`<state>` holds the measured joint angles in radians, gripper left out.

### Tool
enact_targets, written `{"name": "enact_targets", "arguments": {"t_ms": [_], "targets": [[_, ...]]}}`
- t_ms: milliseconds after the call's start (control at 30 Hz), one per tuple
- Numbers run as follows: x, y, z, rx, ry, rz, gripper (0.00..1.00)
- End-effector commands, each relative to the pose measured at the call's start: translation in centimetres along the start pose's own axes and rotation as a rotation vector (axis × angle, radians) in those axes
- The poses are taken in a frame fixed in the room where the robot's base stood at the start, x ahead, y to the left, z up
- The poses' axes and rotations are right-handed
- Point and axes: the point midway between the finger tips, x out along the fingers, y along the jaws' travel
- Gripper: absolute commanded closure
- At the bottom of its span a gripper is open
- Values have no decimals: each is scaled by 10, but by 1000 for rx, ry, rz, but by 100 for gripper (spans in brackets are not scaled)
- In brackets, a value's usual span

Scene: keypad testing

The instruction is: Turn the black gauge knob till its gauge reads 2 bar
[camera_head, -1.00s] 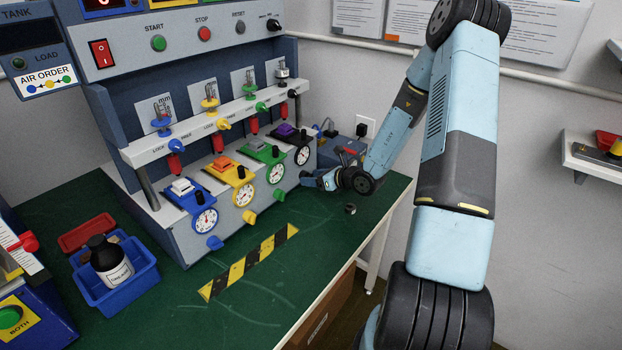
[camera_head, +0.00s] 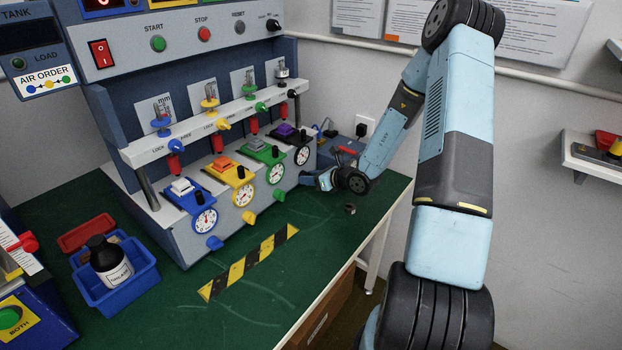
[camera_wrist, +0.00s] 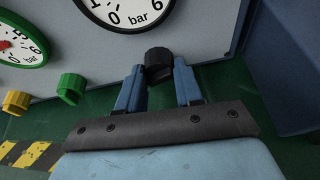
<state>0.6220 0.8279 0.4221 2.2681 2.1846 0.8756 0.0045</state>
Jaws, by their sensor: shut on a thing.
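The black gauge knob (camera_wrist: 159,60) sits low on the panel, below and right of the black-rimmed gauge (camera_wrist: 128,14). My gripper (camera_wrist: 159,78) has one blue finger on each side of the knob and is shut on it. The wrist view cuts off the upper part of this gauge, and no needle shows in the visible part. In the head view the black-rimmed gauge (camera_head: 302,155) is at the right end of the row, too small to read. My gripper (camera_head: 318,180) is just below it there and hides the knob.
The green (camera_wrist: 70,88) and yellow (camera_wrist: 15,102) knobs stand left of my gripper, apart from it. A blue box (camera_head: 340,152) stands behind my gripper. A small dark object (camera_head: 350,209) lies on the green bench (camera_head: 330,235). A blue tray with a bottle is far left.

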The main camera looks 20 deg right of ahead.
Motion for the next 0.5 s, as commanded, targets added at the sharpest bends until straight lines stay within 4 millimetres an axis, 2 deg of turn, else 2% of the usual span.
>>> {"name": "enact_targets", "arguments": {"t_ms": [100,500], "targets": [[0,-1,0,0,0,-2,95],[0,0,0,-59,0,-26,95]]}}
